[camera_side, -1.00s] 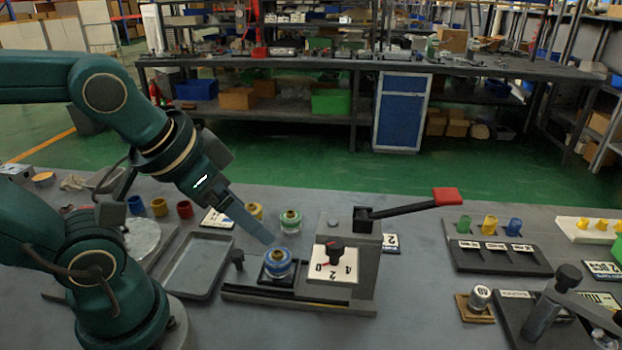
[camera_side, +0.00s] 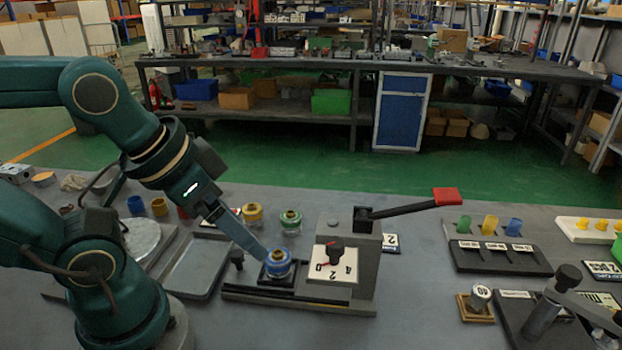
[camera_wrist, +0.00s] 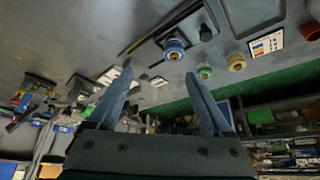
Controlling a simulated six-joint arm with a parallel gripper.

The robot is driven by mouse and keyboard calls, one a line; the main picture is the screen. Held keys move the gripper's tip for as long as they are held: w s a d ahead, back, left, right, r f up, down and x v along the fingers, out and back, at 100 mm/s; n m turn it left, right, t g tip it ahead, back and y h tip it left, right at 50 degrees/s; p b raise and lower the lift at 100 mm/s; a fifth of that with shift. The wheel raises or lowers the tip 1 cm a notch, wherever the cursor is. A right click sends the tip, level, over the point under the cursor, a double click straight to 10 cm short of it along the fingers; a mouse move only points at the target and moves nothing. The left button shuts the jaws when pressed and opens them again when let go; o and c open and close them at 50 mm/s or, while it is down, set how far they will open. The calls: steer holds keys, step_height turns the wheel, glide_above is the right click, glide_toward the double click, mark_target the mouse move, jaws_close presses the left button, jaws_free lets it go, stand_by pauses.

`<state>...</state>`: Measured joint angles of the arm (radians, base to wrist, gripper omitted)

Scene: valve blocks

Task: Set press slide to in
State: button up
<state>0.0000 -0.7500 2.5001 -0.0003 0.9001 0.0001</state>
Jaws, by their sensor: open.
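The press (camera_side: 366,262) stands mid-table, a grey block with a black base rail running left. Its slide plate (camera_side: 266,279) sits on the rail, left of the press body and out from under it. A blue-ringed block (camera_side: 277,265) stands on the plate; it also shows in the wrist view (camera_wrist: 174,50). A black knob (camera_side: 236,258) stands at the rail's left end. My gripper (camera_side: 266,256) is tilted down with its fingertips by the blue-ringed block; contact cannot be told. In the wrist view its fingers (camera_wrist: 157,78) are apart with nothing held.
The press lever (camera_side: 405,206) extends right to a red handle. Yellow (camera_side: 252,212) and green (camera_side: 291,219) ringed blocks stand behind the slide. An empty grey tray (camera_side: 197,264) lies left. A black rack (camera_side: 498,257) stands right.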

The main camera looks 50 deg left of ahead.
stand_by(0.3)
steer(key=shift+r, duration=0.15)
steer(key=c, duration=0.4)
steer(key=n+g, duration=0.4)
steer(key=g, duration=0.1)
glide_above(237, 252)
steer(key=f, duration=0.5)
steer(key=shift+w+d, duration=0.1)
steer(key=shift+d, duration=0.3)
steer(key=shift+a+f+g, duration=0.25)
steer(key=shift+g, duration=0.05)
steer(key=shift+s+a+f+n, duration=0.1)
steer(key=shift+s+f+n, duration=0.1)
steer(key=shift+f+n, duration=0.1)
steer(key=shift+f, duration=2.3)
jaws_close()
